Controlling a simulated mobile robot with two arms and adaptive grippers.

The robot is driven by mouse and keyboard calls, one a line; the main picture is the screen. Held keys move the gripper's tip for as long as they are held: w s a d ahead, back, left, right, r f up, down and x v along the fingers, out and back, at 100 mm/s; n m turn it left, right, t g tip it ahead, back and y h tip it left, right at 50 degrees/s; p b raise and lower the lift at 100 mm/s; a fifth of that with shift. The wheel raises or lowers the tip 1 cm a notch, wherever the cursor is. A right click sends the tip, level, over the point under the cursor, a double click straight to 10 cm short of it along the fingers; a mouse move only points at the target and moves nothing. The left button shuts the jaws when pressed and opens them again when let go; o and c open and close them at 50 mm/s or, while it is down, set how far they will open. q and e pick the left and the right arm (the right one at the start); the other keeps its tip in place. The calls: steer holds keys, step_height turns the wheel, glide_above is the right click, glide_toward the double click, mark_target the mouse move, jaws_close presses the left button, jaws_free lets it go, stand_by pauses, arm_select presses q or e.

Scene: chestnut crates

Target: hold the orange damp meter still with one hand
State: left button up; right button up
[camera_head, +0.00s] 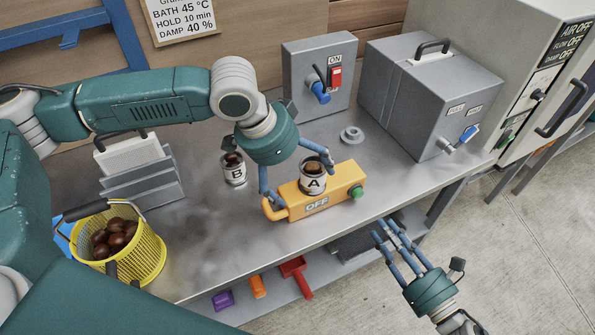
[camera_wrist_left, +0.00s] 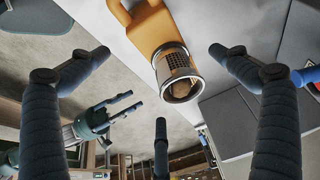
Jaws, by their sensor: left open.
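The orange damp meter (camera_head: 333,201) lies on the steel bench, with a looped handle at its left end, a green knob at its right and an "OFF" label. A metal cup marked A (camera_head: 312,184) stands on it with something brown inside. The meter (camera_wrist_left: 145,27) and cup (camera_wrist_left: 176,72) also show in the left wrist view. My left gripper (camera_head: 297,181) is open above the meter, its fingers spread either side of the cup. Whether any finger touches the meter is unclear. My right gripper (camera_head: 386,231) is open and empty, off the bench's front edge.
Cup B (camera_head: 234,172) stands left of the meter. A yellow basket of chestnuts (camera_head: 148,257) is at the front left. A grey switch box (camera_head: 318,75) and a grey machine with a blue-handled tap (camera_head: 425,95) stand behind. A small grey ring (camera_head: 351,136) lies between.

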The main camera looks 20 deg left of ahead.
mark_target(312, 194)
arm_select(q)
steer(key=x, duration=1)
steer(key=shift+f, duration=0.35)
steer(key=shift+c, duration=0.3)
steer(key=c, duration=1.6)
arm_select(e)
steer(key=shift+c, duration=0.3)
steer(key=shift+s+d, duration=0.1)
steer(key=shift+s, duration=0.05)
steer(key=c, duration=0.5)
steer(key=shift+n, duration=0.8)
steer(key=s, duration=0.1)
steer(key=s+d, duration=0.2)
steer(key=s, duration=0.1)
steer(key=shift+s+d+r, duration=0.1)
steer(key=shift+d+r, duration=0.05)
steer(key=shift+r, duration=0.25)
jaws_close()
